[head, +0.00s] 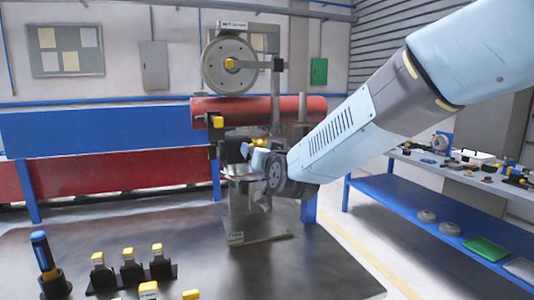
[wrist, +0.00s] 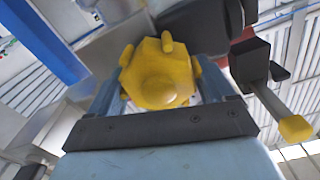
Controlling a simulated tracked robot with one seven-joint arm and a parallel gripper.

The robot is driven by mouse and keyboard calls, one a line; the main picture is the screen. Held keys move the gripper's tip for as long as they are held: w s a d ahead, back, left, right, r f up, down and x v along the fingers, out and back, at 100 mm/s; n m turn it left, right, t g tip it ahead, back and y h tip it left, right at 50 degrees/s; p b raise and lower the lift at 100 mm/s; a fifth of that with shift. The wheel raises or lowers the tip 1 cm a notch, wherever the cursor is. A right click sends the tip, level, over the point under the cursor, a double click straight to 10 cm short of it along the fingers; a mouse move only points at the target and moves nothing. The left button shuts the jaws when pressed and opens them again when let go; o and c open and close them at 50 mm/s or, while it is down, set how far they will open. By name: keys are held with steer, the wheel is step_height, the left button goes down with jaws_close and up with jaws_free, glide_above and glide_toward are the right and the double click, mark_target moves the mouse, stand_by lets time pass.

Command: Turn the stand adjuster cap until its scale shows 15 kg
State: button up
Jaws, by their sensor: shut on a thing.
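The yellow adjuster cap (wrist: 160,72) fills the middle of the wrist view; it has lobes around its rim and a round raised centre. My gripper (wrist: 168,88) is shut on it, one light blue finger on each side. In the head view my gripper (head: 256,160) reaches the stand (head: 242,205) from the right, below the red cylinder (head: 300,103). The cap is mostly hidden there by my gripper and the stand parts. No scale or kg reading can be made out in either view.
A large grey wheel (head: 229,66) stands above the red cylinder. A yellow-tipped lever (wrist: 294,127) juts out at the right in the wrist view. Several yellow-topped black parts and a blue-handled tool (head: 43,255) stand on the dark table (head: 190,240). A blue shelf (head: 410,205) is at right.

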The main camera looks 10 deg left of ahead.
steer(key=n, duration=0.3)
steer(key=shift+f+n, duration=0.3)
steer(key=shift+c, duration=0.2)
steer(key=n, duration=0.4)
steer(key=shift+n, duration=0.3)
steer(key=n, duration=0.4)
steer(key=shift+a, duration=0.1)
steer(key=n, duration=1.1)
steer(key=shift+s+a+f, duration=0.1)
steer(key=n, duration=0.4)
steer(key=shift+f+n, duration=0.15)
steer(key=shift+n, duration=0.25)
steer(key=shift+f+n, duration=0.1)
steer(key=shift+n, duration=1.1)
steer(key=shift+f+n, duration=0.1)
steer(key=shift+n, duration=0.2)
